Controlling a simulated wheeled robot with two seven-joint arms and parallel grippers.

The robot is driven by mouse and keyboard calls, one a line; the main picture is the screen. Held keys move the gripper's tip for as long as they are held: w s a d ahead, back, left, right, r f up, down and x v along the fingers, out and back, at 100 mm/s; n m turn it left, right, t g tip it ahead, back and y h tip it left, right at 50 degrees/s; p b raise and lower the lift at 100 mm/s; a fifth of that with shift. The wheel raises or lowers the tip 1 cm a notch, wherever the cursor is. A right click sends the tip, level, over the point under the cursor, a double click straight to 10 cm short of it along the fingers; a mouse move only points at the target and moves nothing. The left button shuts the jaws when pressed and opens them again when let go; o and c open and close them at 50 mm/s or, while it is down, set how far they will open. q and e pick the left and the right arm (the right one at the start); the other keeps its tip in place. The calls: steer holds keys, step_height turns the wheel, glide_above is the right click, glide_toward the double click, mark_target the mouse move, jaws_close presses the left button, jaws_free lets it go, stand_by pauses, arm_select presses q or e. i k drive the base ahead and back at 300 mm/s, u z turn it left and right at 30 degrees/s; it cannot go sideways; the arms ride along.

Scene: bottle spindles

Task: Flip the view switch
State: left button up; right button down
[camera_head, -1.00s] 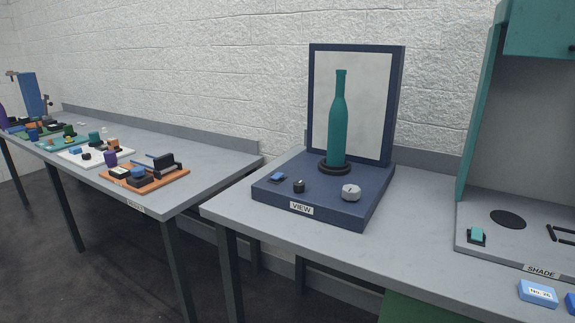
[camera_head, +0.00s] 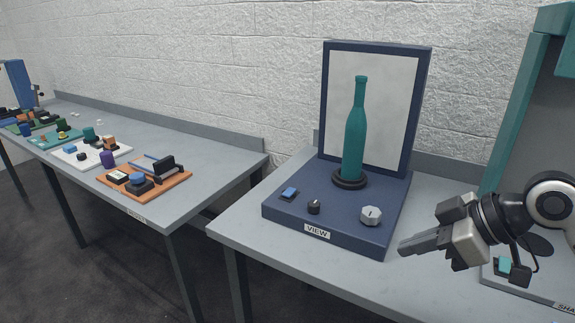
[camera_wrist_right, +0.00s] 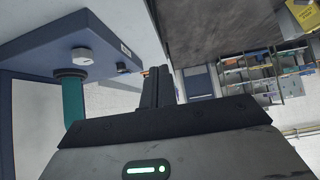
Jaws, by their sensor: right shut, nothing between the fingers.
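The dark blue VIEW box (camera_head: 334,228) stands on the grey table with a blue rocker switch (camera_head: 289,193) at its left front. A small black knob (camera_head: 314,207) and a larger pale dial (camera_head: 371,215) sit to the right of the switch. A teal bottle (camera_head: 355,135) stands upright on a black ring in front of the framed pale panel. My right gripper (camera_head: 404,247) is shut and empty, just right of the box's front right corner, apart from the switch. My left gripper is out of view.
A teal-sided SHADE booth (camera_head: 515,115) stands at the right, partly behind my right arm. A second table (camera_head: 215,150) at the left carries an orange board (camera_head: 172,184) and other boards with small parts. Bare tabletop lies in front of the VIEW box.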

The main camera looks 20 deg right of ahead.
mark_target(289, 193)
steer(key=i, duration=1.1)
